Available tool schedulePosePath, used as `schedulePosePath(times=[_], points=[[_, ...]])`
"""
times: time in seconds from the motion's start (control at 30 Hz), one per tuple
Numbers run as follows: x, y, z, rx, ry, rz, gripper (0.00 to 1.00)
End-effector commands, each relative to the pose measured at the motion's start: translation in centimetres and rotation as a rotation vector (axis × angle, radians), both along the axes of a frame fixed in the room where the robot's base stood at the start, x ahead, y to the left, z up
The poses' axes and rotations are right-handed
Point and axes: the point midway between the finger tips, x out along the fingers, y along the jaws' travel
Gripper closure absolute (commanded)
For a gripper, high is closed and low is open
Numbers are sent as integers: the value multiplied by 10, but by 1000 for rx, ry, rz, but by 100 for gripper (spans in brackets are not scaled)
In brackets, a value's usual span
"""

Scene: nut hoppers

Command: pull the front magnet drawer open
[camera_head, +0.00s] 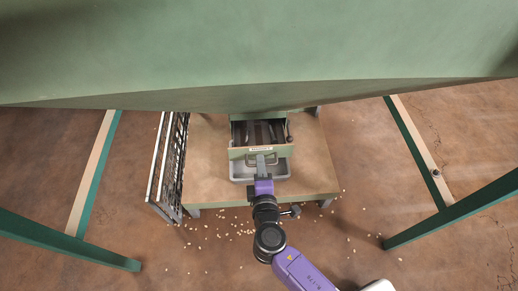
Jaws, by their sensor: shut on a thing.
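The magnet drawer (238,154) is a green-fronted drawer with a small white label and a metal handle (275,161). It stands out from the green housing (258,115), and its dark inside with long bars shows from above. My gripper (263,163) is at the drawer front, shut on the handle. My purple arm reaches up to it from the lower right. The fingertips are small in this view, and the gripper covers part of the front.
A grey tray (239,172) sits under the drawer on a wooden platform (320,180). A black grille panel (170,165) stands at the left. Nuts lie scattered on the floor. A large green hopper (260,50) overhangs, with green legs (455,210) at both sides.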

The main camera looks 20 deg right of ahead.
Motion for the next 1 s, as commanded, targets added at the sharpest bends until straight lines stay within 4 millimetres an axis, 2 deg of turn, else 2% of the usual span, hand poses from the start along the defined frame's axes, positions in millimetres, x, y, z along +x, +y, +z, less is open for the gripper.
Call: schedulePosePath(times=[0.1,0.3,0.5,0.83,0.9,0.97,1.0], points=[[-23,8,-2,2,3,3,100],[-47,15,-1,0,2,1,100],[-56,19,-1,2,2,1,100],[-57,19,-1,1,2,1,100],[-57,19,-1,1,2,1,81],[-56,19,-1,1,1,1,70],[-56,19,-1,1,1,1,69]])
